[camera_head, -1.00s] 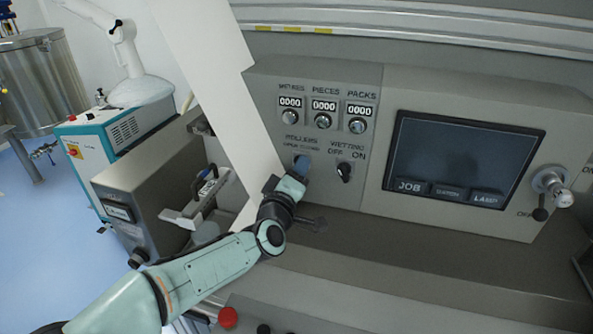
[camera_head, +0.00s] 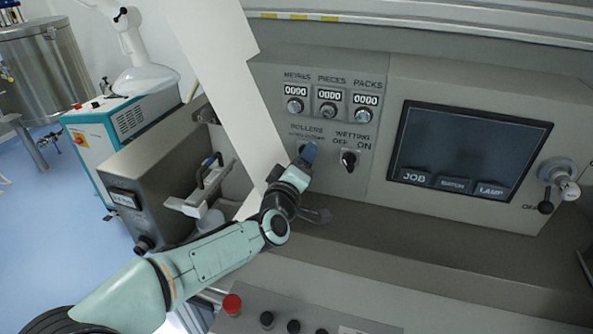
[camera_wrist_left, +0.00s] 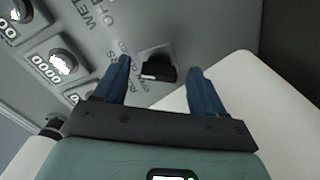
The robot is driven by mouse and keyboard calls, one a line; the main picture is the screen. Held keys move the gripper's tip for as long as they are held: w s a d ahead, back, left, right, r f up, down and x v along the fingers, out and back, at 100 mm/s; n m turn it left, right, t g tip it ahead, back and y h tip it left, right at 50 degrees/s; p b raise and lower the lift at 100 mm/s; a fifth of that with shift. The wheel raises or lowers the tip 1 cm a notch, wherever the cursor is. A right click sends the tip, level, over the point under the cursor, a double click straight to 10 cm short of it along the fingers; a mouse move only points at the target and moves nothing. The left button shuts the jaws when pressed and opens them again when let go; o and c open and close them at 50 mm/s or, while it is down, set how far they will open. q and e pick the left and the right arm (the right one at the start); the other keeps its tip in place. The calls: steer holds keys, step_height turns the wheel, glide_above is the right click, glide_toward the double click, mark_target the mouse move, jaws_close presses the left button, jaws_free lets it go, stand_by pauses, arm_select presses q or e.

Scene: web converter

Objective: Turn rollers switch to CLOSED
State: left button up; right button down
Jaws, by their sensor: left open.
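The rollers switch (camera_wrist_left: 158,72) is a dark knob on the grey control panel, seen in the left wrist view between my finger tips. In the head view it is hidden behind my left gripper (camera_head: 307,153), just below the ROLLERS label (camera_head: 307,129). My left gripper has blue fingers and is open, one finger on each side of the switch in the wrist view. I cannot tell whether the fingers touch it or which position it points to. My right gripper is not in view.
The black wetting switch (camera_head: 348,159) is close to the right of the gripper. Counter knobs (camera_head: 328,109) sit above, and a dark screen (camera_head: 469,150) is further right. A white sheet (camera_head: 228,85) slopes down just left of the gripper. A red button (camera_head: 232,304) is below.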

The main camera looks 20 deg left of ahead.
arm_select(q)
steer(key=s, duration=1.3)
steer(key=shift+a+b, duration=0.2)
steer(key=shift+b, duration=0.2)
steer(key=shift+s, duration=0.1)
